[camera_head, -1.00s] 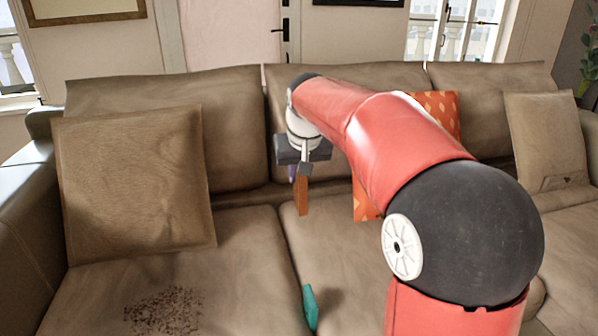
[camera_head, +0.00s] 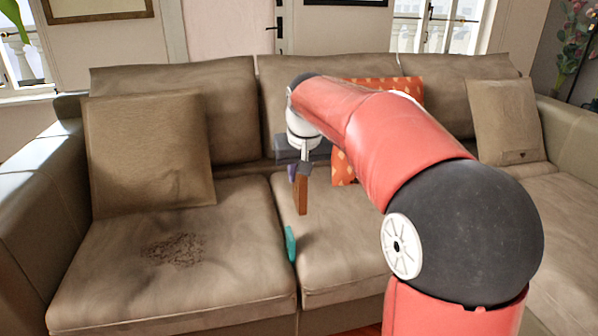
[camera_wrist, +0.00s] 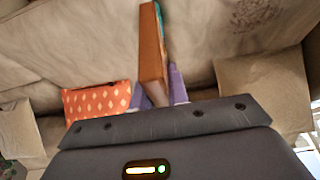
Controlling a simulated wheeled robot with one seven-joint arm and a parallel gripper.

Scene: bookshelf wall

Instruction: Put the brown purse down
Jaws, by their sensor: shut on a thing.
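The brown purse (camera_head: 301,194) shows edge-on as a narrow brown slab in the head view, hanging below my gripper (camera_head: 299,172). In the wrist view the purse (camera_wrist: 152,50) stands out between the purple fingers of my gripper (camera_wrist: 158,88), which are shut on it. The purse is over the middle part of the brown sofa (camera_head: 345,245). I cannot tell how high it is above the seat. My arm hides part of the sofa behind it.
A teal object (camera_head: 290,243) is at the seam between two seat cushions. A brown pillow (camera_head: 150,150) leans at the left, an orange patterned pillow (camera_head: 345,168) behind my arm, and another brown pillow (camera_head: 507,120) at the right.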

